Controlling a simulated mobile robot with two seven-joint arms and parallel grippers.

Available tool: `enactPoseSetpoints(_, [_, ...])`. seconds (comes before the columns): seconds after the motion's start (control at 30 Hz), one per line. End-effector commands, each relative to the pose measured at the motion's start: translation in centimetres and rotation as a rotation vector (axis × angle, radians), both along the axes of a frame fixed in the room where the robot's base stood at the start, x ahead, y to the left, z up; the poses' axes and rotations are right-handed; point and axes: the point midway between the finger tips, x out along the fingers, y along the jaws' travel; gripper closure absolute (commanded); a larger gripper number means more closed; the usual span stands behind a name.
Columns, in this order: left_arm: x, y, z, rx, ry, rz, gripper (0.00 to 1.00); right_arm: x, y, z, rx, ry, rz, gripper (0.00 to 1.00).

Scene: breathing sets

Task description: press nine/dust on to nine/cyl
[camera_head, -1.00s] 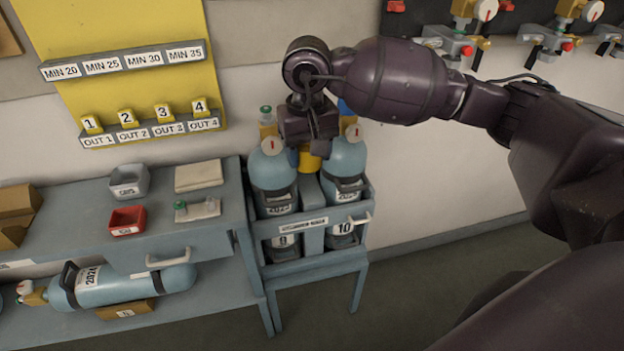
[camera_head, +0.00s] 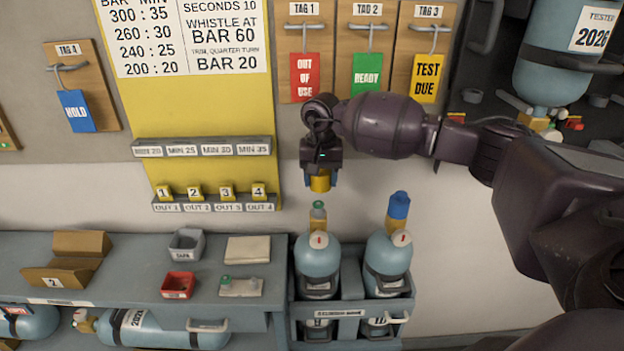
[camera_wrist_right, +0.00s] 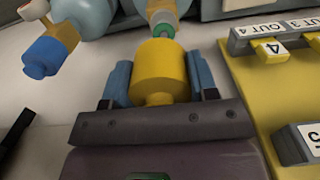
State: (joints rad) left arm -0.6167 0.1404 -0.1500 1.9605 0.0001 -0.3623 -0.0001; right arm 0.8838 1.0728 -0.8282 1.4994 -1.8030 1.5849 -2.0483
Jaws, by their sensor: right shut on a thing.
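My right gripper (camera_head: 319,179) is shut on a yellow dust cap (camera_head: 320,184), held in the air above and behind the rack. The right wrist view shows the yellow cap (camera_wrist_right: 160,70) between two blue finger pads. Cylinder nine (camera_head: 318,262) is the left light-blue bottle, upright in the rack. Its brass valve has a green-ringed outlet (camera_head: 318,205) on top, bare and apart from the cap. In the wrist view this outlet (camera_wrist_right: 163,31) shows just beyond the cap. My left gripper is out of view.
Cylinder ten (camera_head: 388,262) stands to the right, with a blue cap (camera_head: 399,205) on its valve. The grey rack (camera_head: 350,312) adjoins a bench (camera_head: 120,270) with small trays. A yellow board (camera_head: 215,115) with numbered tags is behind. The wall right of the rack is clear.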

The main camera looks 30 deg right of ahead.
Motion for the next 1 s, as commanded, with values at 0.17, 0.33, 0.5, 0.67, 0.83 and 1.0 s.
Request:
enactPoseSetpoints(0.17, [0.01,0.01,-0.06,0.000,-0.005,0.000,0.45,0.32,-0.24,-0.12,-0.001,-0.001,0.009,0.69])
enactPoseSetpoints(0.33, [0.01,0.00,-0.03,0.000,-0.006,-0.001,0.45,0.32,-0.21,-0.10,0.000,0.000,0.016,0.69])
enactPoseSetpoints(0.5, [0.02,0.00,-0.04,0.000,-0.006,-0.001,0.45,0.31,-0.20,-0.08,0.000,-0.001,0.016,0.69])
enactPoseSetpoints(0.67, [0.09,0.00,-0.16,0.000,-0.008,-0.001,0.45,0.32,-0.19,-0.10,0.000,-0.001,0.016,0.69])
enactPoseSetpoints(0.83, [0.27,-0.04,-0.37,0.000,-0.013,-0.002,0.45,0.31,-0.17,-0.28,0.000,-0.001,0.016,0.69])
enactPoseSetpoints(1.0, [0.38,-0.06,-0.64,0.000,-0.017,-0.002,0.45,0.30,-0.17,-0.86,0.000,-0.002,0.016,0.69])
